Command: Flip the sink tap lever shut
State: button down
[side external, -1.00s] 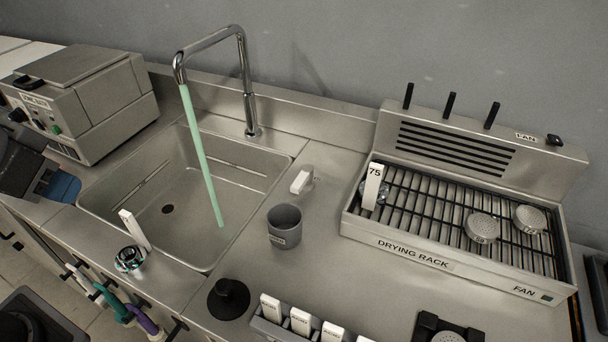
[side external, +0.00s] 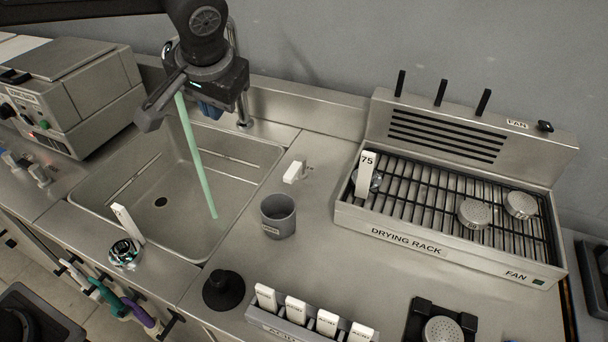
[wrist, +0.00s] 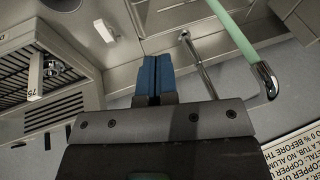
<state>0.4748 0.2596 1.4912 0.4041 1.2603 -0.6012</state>
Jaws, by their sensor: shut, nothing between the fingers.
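The tap (side external: 243,105) rises behind the sink (side external: 250,190), its upper part largely hidden by my arm. A pale green stream (side external: 196,160) runs down into the sink. A short white lever-like block (side external: 294,172) stands on the counter just right of the sink; I take it as the tap lever. It also shows in the wrist view (wrist: 104,30). My gripper (side external: 208,112) hangs over the back of the sink, in front of the tap, left of the block and apart from it. Its blue fingers (wrist: 152,76) are together and empty.
A grey cup (side external: 278,217) stands right of the sink, near the block. The drying rack (side external: 400,235) is further right. A white tag on a round fitting (side external: 125,245) and a black knob-shaped thing (side external: 223,291) are in front. Clear counter lies between cup and rack.

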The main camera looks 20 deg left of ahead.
jog(key=w+d+f+y, duration=0.1)
jog(key=w+d+f, duration=0.35)
jog(key=d, duration=0.35)
jog(key=n+t+y, duration=0.1)
jog(key=y, duration=0.1)
send_near(295, 170)
jog(key=shift+s+d+r, duration=0.25)
jog(key=shift+s+d, duration=0.2)
jog(key=shift+d, duration=0.15)
jog(key=shift+s+d+r, duration=0.25)
jog(key=shift+s+d, duration=0.25)
jog(key=shift+d, duration=0.15)
jog(key=x, duration=1)
jog(key=shift+d+f, duration=0.1)
